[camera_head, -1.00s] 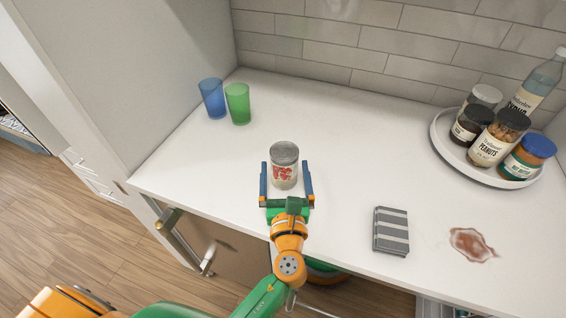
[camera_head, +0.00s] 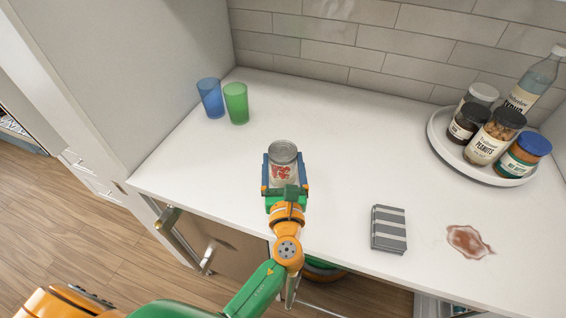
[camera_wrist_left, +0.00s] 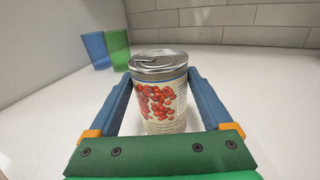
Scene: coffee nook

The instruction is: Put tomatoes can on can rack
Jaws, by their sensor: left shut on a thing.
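The tomatoes can (camera_head: 283,165) stands upright on the white counter, with a silver lid and a label with red tomatoes. It also shows in the left wrist view (camera_wrist_left: 158,95). My left gripper (camera_head: 284,168) is shut on the can, with one blue finger on each side of it. The fingers also show around the can in the left wrist view (camera_wrist_left: 159,88). I do not see a thing that is clearly a can rack. My right gripper is not in view.
A blue cup (camera_head: 210,98) and a green cup (camera_head: 236,103) stand behind left. A white round tray (camera_head: 438,140) with jars and a bottle is at the right. A striped grey block (camera_head: 389,229) and a reddish stain (camera_head: 468,241) lie at the front right. The middle counter is clear.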

